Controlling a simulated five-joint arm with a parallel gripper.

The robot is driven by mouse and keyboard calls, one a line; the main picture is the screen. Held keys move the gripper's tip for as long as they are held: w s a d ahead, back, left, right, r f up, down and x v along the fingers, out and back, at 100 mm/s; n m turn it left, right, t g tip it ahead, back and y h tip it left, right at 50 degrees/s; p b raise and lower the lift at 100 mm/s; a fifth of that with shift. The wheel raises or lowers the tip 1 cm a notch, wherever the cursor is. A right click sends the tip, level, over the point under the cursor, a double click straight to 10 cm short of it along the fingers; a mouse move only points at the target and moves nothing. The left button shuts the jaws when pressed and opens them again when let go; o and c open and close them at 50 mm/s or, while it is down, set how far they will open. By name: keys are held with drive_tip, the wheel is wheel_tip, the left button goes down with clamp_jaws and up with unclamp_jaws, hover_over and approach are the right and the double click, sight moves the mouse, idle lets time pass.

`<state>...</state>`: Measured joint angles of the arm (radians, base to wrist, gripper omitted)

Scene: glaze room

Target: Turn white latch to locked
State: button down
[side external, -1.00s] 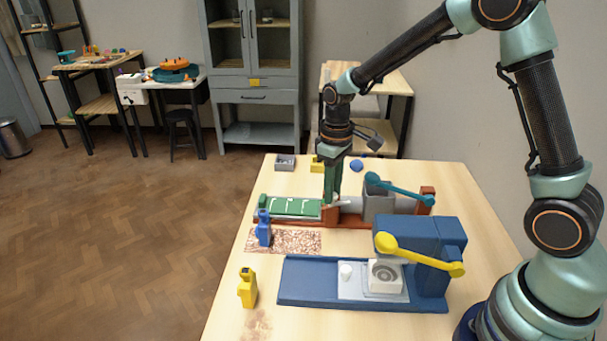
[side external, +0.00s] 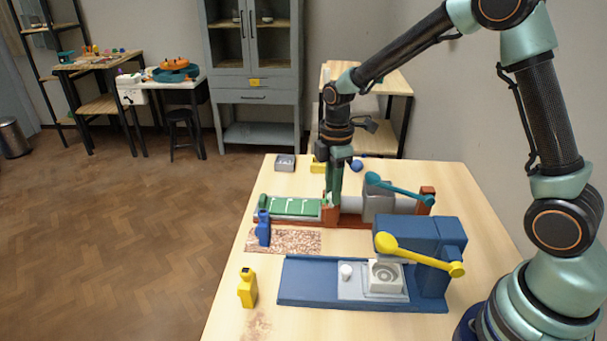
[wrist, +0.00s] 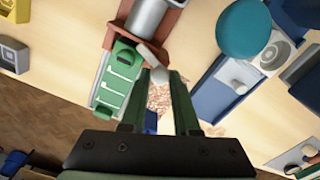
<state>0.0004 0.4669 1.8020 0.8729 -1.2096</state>
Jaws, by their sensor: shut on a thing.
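The white latch (wrist: 158,74) is a small pale bar in the wrist view, with its near end between my green fingertips and its far part reaching toward the red-brown block. My gripper (wrist: 163,78) is shut on the latch. In the side view my gripper (side external: 332,202) points down at the red-brown block, between the green slotted panel (side external: 295,207) and the grey cylinder (side external: 352,204). The fingers hide most of the latch there. I cannot tell from these views whether it is at its locked position.
A teal lever (side external: 400,189) rises over a grey block right of my gripper. A blue press with a yellow lever (side external: 420,254) stands in front. A blue bottle (side external: 263,228) and a yellow bottle (side external: 247,288) stand at the left. The table's front left is mostly clear.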

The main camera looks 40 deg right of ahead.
drive_tip(key=shift+r+n, duration=0.1)
drive_tip(key=shift+n, duration=1.9)
drive_tip(key=c, duration=0.7)
unclamp_jaws()
drive_tip(key=shift+o, duration=0.2)
wheel_tip(320, 180, up, 12)
